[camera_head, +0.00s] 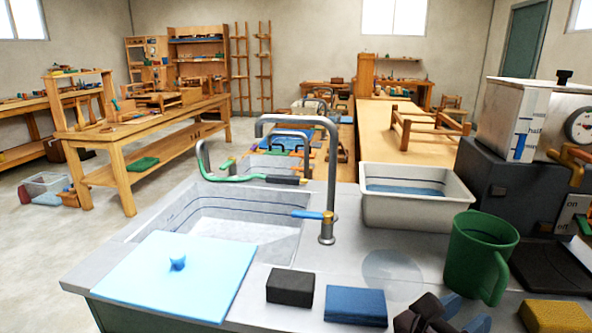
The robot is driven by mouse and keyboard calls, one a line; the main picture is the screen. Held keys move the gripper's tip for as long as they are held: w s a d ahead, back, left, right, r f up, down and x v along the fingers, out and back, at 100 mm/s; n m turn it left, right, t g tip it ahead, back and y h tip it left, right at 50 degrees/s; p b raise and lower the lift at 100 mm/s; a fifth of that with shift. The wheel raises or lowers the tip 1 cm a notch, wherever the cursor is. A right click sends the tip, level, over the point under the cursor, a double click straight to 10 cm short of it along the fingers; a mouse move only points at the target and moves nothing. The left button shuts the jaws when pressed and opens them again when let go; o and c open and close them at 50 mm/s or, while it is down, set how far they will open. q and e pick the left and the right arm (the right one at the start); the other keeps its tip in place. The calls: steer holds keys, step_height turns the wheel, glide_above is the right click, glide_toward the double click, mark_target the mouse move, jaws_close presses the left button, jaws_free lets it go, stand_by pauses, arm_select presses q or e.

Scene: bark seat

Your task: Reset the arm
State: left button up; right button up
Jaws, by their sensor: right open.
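My right gripper (466,313) shows at the bottom edge of the head view, right of centre. It is dark with blue fingertips, and the fingers are apart with nothing seen between them. It is in front of the green mug (474,262) and to the right of the blue block (355,306). Most of my right arm is below the picture edge. My left gripper is not in view.
The grey counter holds a sink (215,222) with a tall tap (331,190), a light blue board (160,285), a black block (290,286), a white basin (412,210) and a yellow sponge (553,315). A dark machine (500,185) stands at right. Wooden benches stand behind.

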step_height(320, 180, up, 4)
steer(key=s+n+t+p, duration=0.2)
steer(key=n+t, duration=0.7)
steer(key=n, duration=0.2)
steer(key=s+a+f+n+t+y+p, duration=0.1)
steer(key=a+f+n+t+y+p, duration=0.15)
steer(key=n+y, duration=0.7)
steer(key=s+a+f+n+t+y+p, duration=0.1)
steer(key=s+f+n+t+y, duration=0.2)
steer(key=n+y, duration=0.7)
arm_select(q)
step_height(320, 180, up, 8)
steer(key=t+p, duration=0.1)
steer(key=p, duration=0.3)
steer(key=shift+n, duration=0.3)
arm_select(e)
steer(key=s+d+f+n+g, duration=0.2)
steer(key=s+f+n+g, duration=0.3)
steer(key=s+f+n, duration=0.2)
steer(key=s+d+f+n+g, duration=0.2)
steer(key=s+f+n+g, duration=0.4)
steer(key=f+n, duration=0.5)
steer(key=s+f, duration=0.1)
steer(key=s, duration=0.1)
steer(key=shift+s+d+f+n+h, duration=0.25)
steer(key=shift+s+d+n+h, duration=0.05)
steer(key=shift+n+h, duration=0.05)
